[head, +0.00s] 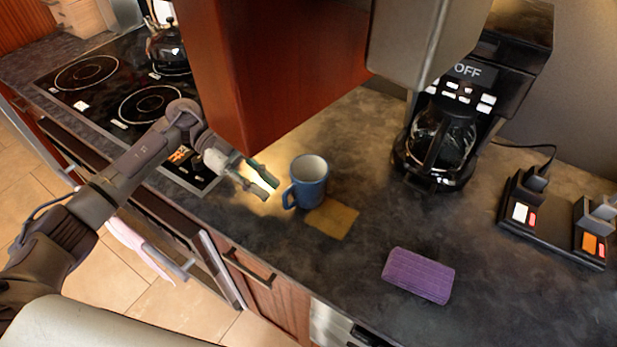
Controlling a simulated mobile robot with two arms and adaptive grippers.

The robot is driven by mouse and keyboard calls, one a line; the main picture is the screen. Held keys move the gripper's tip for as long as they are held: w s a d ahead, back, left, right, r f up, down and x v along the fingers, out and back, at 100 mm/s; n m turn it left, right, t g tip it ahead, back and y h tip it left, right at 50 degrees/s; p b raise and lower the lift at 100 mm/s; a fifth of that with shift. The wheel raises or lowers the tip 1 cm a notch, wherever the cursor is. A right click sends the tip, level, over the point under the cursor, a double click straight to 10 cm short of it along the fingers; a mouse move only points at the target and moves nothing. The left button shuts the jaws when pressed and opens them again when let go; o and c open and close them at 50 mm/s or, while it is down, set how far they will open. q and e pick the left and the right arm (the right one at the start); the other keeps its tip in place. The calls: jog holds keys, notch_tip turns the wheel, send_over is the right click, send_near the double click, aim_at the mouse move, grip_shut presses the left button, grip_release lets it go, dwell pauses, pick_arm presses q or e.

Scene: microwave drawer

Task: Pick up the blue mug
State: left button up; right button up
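The blue mug (311,182) stands upright on the dark countertop, with its pale inside showing from above. Its handle points to the left and toward the front. It stands at the back left edge of a flat tan square (332,218). My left gripper (270,182) is just left of the mug, with its fingers pointing right toward it. The fingers are apart with a gap between them, and nothing is held. The gripper looks clear of the mug. My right gripper is not in view.
A purple sponge-like block (418,276) lies front right of the mug. A coffee maker (440,140) stands behind on the right. A reddish wooden cabinet (270,70) rises behind the gripper. The stovetop (115,95) with a kettle (167,50) is at left. Counter between mug and coffee maker is clear.

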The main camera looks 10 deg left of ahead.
aim_at(286, 208)
pick_arm(q)
jog(key=d, duration=0.1)
jog(key=s+d+p, duration=0.1)
jog(key=d, duration=0.1)
jog(key=s+d+p, duration=0.1)
jog(key=shift+d+f, duration=0.3)
jog(key=shift+f, duration=0.1)
jog(key=shift+d+f, duration=0.25)
jog(key=shift+d, duration=0.05)
jog(key=shift+a, duration=0.1)
jog(key=shift+c, duration=0.3)
grip_shut()
